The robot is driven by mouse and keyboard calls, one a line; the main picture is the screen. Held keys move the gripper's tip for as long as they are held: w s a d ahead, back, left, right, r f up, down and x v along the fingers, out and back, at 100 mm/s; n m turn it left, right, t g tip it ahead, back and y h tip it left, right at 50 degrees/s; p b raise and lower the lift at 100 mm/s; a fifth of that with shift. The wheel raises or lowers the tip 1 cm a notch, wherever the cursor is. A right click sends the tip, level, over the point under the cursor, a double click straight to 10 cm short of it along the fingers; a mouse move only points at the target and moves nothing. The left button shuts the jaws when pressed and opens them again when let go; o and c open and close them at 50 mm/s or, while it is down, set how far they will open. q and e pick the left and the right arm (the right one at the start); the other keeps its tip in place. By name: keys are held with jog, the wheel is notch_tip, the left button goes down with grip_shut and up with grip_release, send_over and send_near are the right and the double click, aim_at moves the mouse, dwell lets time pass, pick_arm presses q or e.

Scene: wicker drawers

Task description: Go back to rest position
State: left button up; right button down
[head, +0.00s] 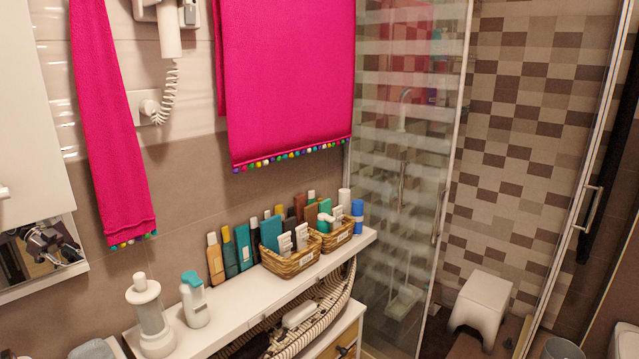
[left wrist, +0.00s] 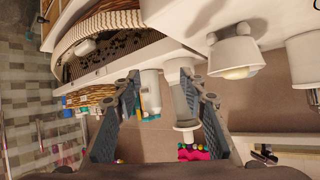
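My left gripper (left wrist: 160,82) shows in the left wrist view, which looks tilted or upside down. Its two dark fingers are apart, with no object clearly held between them. A curved wicker drawer (left wrist: 98,22) with a pale woven rim is beyond it at upper left. In the head view the same wicker drawer (head: 325,308) sticks out below the white shelf, with a white item (head: 300,314) inside. Neither gripper shows directly in the head view. My right gripper is in neither view.
The white shelf (head: 238,315) bears a white dispenser (head: 148,315), a teal-capped bottle (head: 194,300), and small wicker baskets (head: 290,264) of toiletries. Pink towels (head: 285,75) hang above. A glass shower door (head: 405,180) and white stool (head: 482,302) stand at right.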

pick_arm(q)
jog(key=s+d+f+m+g+h, duration=0.1)
jog(key=s+d+f+g, duration=0.25)
jog(key=s, duration=0.35)
jog(key=s+d+f+m+g+h, duration=0.2)
jog(key=s+d+f, duration=0.2)
jog(key=s, duration=0.4)
jog(key=s+d+f+m+g+h, duration=0.1)
jog(key=s+d+f+g, duration=0.25)
jog(key=s, duration=0.35)
notch_tip(320, 180, down, 26)
jog(key=s+f, duration=0.1)
jog(key=s, duration=0.1)
jog(key=s+a+f+g, duration=0.1)
jog(key=s+a+f, duration=0.1)
jog(key=s+f, duration=1.2)
jog(key=s, duration=0.3)
jog(key=shift+a+f+m, duration=0.35)
jog(key=shift+f+m, duration=0.05)
